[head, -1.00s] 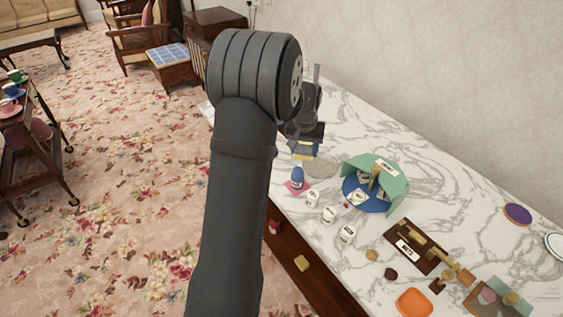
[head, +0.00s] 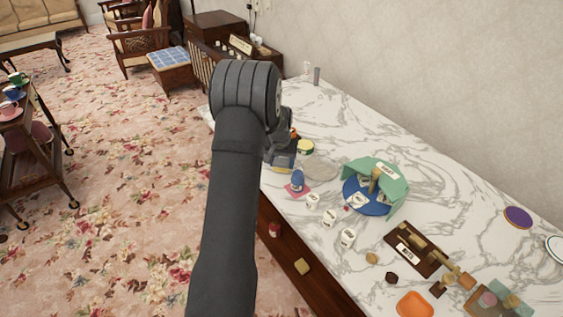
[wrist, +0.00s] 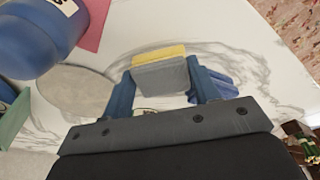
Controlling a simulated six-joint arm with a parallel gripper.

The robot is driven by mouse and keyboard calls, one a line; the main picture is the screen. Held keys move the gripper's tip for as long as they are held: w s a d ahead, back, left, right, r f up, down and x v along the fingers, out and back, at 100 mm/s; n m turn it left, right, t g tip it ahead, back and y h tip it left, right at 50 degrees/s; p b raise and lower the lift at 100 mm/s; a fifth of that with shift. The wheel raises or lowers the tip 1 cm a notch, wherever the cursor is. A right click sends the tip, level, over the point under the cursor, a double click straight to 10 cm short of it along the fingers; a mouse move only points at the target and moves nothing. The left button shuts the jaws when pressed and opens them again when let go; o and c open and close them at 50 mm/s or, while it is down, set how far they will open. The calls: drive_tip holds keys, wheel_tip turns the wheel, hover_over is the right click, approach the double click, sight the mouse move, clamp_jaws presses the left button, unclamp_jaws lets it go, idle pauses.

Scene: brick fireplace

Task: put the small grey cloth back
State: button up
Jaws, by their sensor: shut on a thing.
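My gripper (wrist: 162,77) is shut on a small grey-and-yellow piece (wrist: 160,72), grey on the near side with a yellow strip along the far edge. I cannot tell whether it is cloth. In the head view my gripper (head: 283,158) is at the counter's left edge, mostly behind my arm, with some of the yellow showing. A flat round grey mat (head: 321,166) lies on the marble counter to its right; it also shows in the wrist view (wrist: 75,90). Any gap between the held piece and the counter is unclear.
A blue bottle (head: 297,180) stands on a pink square beside the mat. A green stand on a blue base (head: 398,188) is further right. A yellow-topped tin (head: 305,147) is close behind my gripper.

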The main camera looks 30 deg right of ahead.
drive_tip(key=o, duration=1)
drive_tip(key=shift+f, duration=0.1)
drive_tip(key=shift+c, duration=0.2)
wheel_tip(320, 180, up, 12)
drive_tip(key=s+a, duration=0.1)
drive_tip(key=shift+s+a, duration=0.15)
